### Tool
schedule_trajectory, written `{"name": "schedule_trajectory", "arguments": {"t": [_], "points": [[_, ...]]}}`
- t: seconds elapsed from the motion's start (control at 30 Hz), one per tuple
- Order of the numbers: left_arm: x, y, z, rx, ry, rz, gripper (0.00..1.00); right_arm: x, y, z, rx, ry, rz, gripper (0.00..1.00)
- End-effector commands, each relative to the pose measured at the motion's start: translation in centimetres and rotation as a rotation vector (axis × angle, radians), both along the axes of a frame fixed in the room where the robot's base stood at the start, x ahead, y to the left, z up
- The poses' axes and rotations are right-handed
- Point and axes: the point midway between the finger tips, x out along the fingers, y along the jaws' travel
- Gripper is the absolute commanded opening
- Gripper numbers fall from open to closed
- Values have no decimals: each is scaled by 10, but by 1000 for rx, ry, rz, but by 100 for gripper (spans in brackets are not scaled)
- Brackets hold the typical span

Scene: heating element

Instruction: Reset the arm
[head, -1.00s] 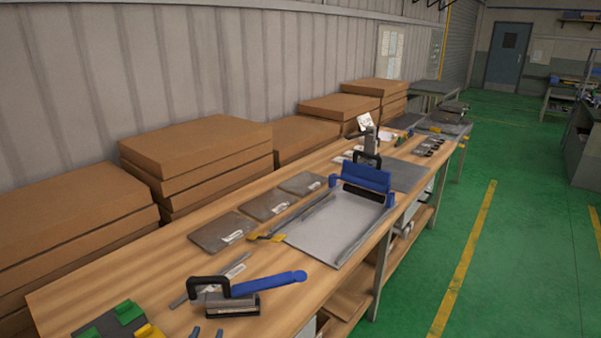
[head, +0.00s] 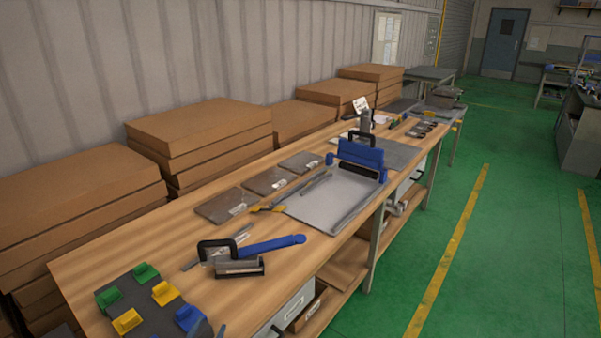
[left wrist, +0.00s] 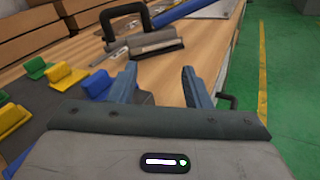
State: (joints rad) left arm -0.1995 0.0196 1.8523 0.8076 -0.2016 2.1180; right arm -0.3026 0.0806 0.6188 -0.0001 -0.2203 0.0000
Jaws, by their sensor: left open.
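My left gripper (head: 213,331) shows only as blue-grey fingertips at the bottom edge of the head view, near the blue block on the dark mat. In the left wrist view, its two fingers (left wrist: 160,82) stand apart with nothing between them, over bare wooden table. A metal tool with a black handle (head: 212,248) and a long blue lever (head: 270,245) lies on the bench beyond the fingers; its black handle (left wrist: 108,22) also shows in the left wrist view. My right gripper is not in view.
A dark mat (head: 142,294) with green, yellow and blue blocks lies at the near end of the wooden bench (head: 100,257). A grey tray with a blue clamp (head: 360,155), thin plates and stacked brown boxes (head: 200,125) stand farther along. Green floor is clear to the right.

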Motion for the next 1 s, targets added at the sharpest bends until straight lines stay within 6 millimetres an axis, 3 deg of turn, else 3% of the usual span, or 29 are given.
{"name": "schedule_trajectory", "arguments": {"t": [0.2, 0.37, 0.57, 0.73, 0.83, 1.0], "points": [[-21, -11, -6, 300, 36, -110, 44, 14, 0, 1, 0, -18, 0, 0], [-45, -19, -13, 607, 64, -232, 44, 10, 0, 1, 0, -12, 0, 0], [-99, -22, -30, 1197, 104, -518, 44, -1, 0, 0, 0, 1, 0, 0], [-158, -8, -41, 1711, 117, -859, 44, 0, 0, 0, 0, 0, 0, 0], [-188, 5, -42, 1932, 113, -1054, 44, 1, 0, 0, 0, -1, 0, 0], [-226, 22, -41, 2150, 98, -1318, 44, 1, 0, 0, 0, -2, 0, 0]]}}
